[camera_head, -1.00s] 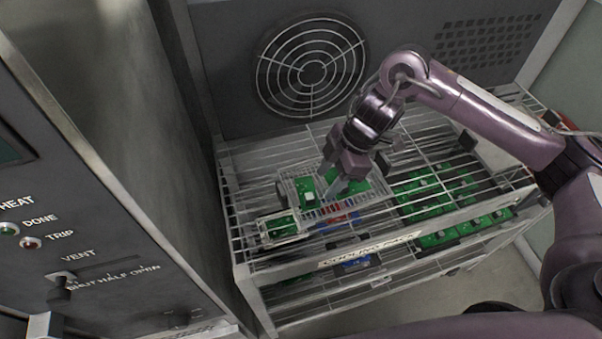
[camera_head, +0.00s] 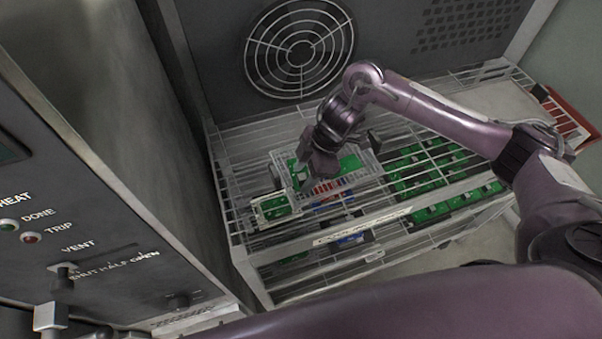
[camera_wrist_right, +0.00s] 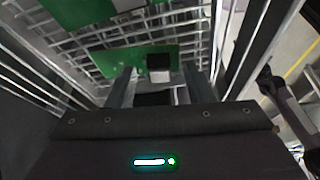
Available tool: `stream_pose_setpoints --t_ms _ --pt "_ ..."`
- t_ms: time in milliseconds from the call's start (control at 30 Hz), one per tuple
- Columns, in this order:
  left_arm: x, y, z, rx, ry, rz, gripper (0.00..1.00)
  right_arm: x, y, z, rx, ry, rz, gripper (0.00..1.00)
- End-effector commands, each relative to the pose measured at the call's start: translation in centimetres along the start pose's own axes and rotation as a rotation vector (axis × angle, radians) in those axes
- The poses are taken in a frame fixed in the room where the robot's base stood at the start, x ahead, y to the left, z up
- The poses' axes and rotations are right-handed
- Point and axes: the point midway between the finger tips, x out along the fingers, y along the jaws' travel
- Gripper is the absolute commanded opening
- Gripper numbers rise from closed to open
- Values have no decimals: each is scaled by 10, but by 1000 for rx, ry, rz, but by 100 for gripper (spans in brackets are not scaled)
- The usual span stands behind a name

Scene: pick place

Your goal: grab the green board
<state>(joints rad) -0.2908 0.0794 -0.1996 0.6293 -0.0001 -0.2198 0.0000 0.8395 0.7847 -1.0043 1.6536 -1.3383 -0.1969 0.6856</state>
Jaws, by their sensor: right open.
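Several green boards are in view, and I cannot tell which one the task means. One green board (camera_head: 350,163) lies in a wire basket (camera_head: 372,178) on the rack. A smaller green board (camera_head: 273,208) sits in a pale frame at the rack's left front. My right gripper (camera_head: 308,187) is open and empty, pointing down over the basket's left side, beside the small framed board. In the right wrist view a green board (camera_wrist_right: 118,60) with a black-and-white component lies just beyond the open fingers (camera_wrist_right: 157,88). I cannot tell whether they touch it. My left gripper is not in view.
The wire rack (camera_head: 375,216) carries more green boards (camera_head: 425,172) on the right. Red and blue parts (camera_head: 328,190) lie by the gripper. A dark panel with a round fan grille (camera_head: 299,46) stands behind; a control cabinet (camera_head: 75,215) stands close on the left.

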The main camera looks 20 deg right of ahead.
Motion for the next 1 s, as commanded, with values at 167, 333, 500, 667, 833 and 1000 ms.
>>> stream_pose_setpoints --t_ms 167,333,500,667,833,1000 --pt "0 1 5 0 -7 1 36 0 0 0 0 0 0 30" --pt "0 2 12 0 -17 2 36 0 0 0 0 0 0 8" --pt "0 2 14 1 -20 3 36 -1 0 0 0 0 0 0" --pt "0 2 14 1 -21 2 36 -2 0 0 0 0 0 0" --pt "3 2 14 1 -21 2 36 -10 1 -5 -2 2 2 0" --pt "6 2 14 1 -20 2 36 -37 2 -16 -5 1 6 0"
